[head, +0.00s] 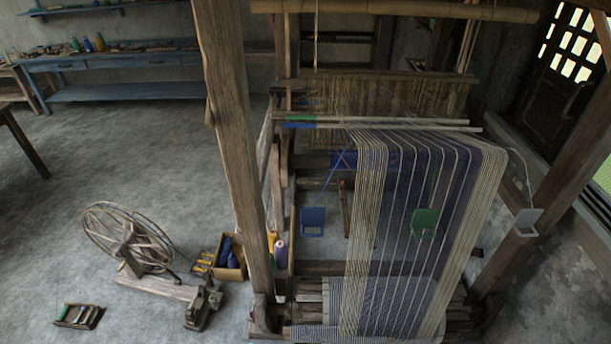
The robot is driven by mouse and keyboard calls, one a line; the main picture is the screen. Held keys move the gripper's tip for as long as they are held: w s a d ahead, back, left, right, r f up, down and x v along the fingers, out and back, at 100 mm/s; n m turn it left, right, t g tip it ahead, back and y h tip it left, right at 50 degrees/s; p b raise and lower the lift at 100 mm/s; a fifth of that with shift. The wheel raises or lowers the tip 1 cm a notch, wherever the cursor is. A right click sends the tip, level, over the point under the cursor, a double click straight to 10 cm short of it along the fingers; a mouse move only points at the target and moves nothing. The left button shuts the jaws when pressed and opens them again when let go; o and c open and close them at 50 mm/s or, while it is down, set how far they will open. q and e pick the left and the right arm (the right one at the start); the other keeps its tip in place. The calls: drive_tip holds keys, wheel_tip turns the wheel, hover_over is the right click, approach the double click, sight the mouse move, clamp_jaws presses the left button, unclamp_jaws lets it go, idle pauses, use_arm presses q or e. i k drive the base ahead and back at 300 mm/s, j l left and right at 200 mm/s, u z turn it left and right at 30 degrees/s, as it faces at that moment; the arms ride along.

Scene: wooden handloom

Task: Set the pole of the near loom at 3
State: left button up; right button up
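The near loom is a wooden frame with a thick post (235,150) at its left and striped blue and cream warp threads (410,230) running down towards me. A thick bamboo pole (400,10) lies level across its top. Lower down, two thin pale poles (400,122) lie across the warp, with green and blue sections at the left end. I cannot tell which pole the task means, and I see no readable number 3. A blue plate (312,222) and a green plate (424,222) hang lower in the loom. Neither of my grippers is in view.
A spinning wheel (128,238) and a box of yarn (230,262) stand on the floor left of the loom. A small wooden frame (79,316) lies at the lower left. A blue bench (125,62) stands at the back wall.

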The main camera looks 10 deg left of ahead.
sight(288, 300)
drive_tip(key=i+j+u, duration=1.2)
drive_tip(key=i+j, duration=0.15)
drive_tip(key=i, duration=0.25)
drive_tip(key=i+j+u, duration=0.15)
drive_tip(key=i, duration=0.25)
drive_tip(key=i+l+z, duration=0.1)
drive_tip(key=i+z, duration=0.15)
drive_tip(key=z, duration=0.2)
drive_tip(key=i+z, duration=0.25)
drive_tip(key=z, duration=0.15)
drive_tip(key=i+j+z, duration=0.15)
drive_tip(key=z, duration=0.3)
drive_tip(key=i+j+z, duration=0.2)
drive_tip(key=i+z, duration=0.2)
drive_tip(key=i+j+z, duration=0.15)
drive_tip(key=z, duration=0.3)
drive_tip(key=i+j+z, duration=0.4)
drive_tip(key=j+z, duration=0.25)
drive_tip(key=i+j+z, duration=0.15)
drive_tip(key=j+z, duration=0.15)
drive_tip(key=i+j+z, duration=0.1)
drive_tip(key=j+z, duration=0.2)
drive_tip(key=j, duration=0.25)
drive_tip(key=j+z, duration=0.35)
drive_tip(key=i+j, duration=0.05)
drive_tip(key=j, duration=0.05)
